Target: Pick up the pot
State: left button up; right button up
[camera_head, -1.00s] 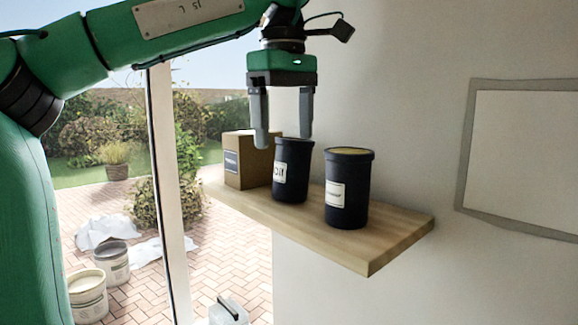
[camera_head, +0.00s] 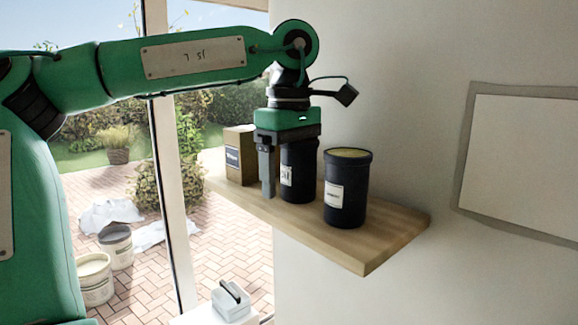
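Two dark cylindrical pots with pale labels stand upright on a wooden shelf (camera_head: 385,235). The middle pot (camera_head: 299,175) is directly under my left gripper (camera_head: 288,180); the nearer pot (camera_head: 346,190), with a yellowish top, stands to its right. My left gripper points straight down, its palm over the middle pot's top. One finger shows beside the pot's left side; the other is hidden, seemingly behind the pot. Whether the fingers press on the pot cannot be seen. The pot still rests on the shelf. My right gripper is not in view.
A brown box (camera_head: 240,158) stands on the shelf left of the middle pot. A wall with a framed panel (camera_head: 520,165) is behind and to the right. The shelf's near right end is bare. Buckets (camera_head: 117,247) stand on the paving outside.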

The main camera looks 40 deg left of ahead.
pick_arm(q)
jog(key=shift+w+a, duration=0.1)
jog(key=shift+w, duration=0.1)
jog(key=c, duration=1)
jog(key=shift+a, duration=0.1)
jog(key=shift+r, duration=0.1)
